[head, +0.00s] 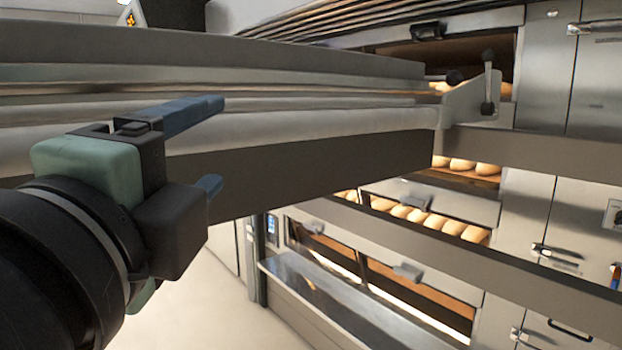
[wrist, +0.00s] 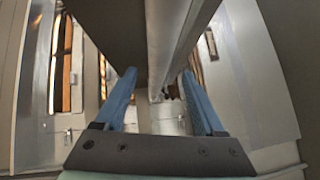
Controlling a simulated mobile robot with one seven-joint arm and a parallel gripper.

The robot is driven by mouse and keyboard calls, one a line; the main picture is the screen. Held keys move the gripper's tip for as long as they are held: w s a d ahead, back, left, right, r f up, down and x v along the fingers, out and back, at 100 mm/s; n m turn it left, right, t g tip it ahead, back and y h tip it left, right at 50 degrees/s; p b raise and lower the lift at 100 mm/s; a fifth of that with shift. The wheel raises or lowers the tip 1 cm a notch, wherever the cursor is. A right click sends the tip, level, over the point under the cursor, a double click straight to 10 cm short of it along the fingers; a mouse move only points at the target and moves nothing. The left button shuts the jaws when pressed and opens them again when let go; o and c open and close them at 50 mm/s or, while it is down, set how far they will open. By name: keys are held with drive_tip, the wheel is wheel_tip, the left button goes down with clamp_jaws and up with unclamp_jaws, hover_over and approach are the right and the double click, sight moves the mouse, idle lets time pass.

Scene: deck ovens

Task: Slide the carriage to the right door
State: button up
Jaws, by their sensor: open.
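The carriage (head: 310,165) is a long grey assembly with pale rails and a dark lower panel, crossing the upper left of the head view. Its right end has a pale bracket (head: 462,103) with a black-knobbed lever. My gripper (head: 216,142) is at the left with its blue fingers open, close to the carriage's side. In the wrist view my gripper (wrist: 160,88) has its fingers apart, and a pale bar (wrist: 168,35) runs between their directions. I cannot tell whether either finger touches it. Oven doors (head: 430,203) show behind; I cannot tell which is the right door.
Loaves (head: 430,222) lie in lit oven decks behind the carriage. Grey beams (head: 530,255) cross in front of the ovens at the right. A metal ledge (head: 340,305) runs below the lower doors. Steel cabinets (head: 545,70) stand at the right. Pale floor shows at lower left.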

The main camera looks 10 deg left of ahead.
drive_tip(key=s+b, duration=0.4)
drive_tip(key=s, duration=0.2)
drive_tip(key=shift+s+d+f+b, duration=0.2)
drive_tip(key=shift+d+f+b, duration=0.2)
drive_tip(key=shift+f, duration=0.05)
drive_tip(key=w+d+r+n+t+h, duration=0.1)
drive_tip(key=w+d+n+t, duration=0.1)
drive_tip(key=d+n+t, duration=0.2)
drive_tip(key=w+d+r+n+t+h, duration=0.1)
drive_tip(key=d+n+t, duration=0.3)
drive_tip(key=d+n, duration=0.6)
drive_tip(key=w+n, duration=0.1)
drive_tip(key=n, duration=0.3)
drive_tip(key=shift+d, duration=0.2)
idle(0.7)
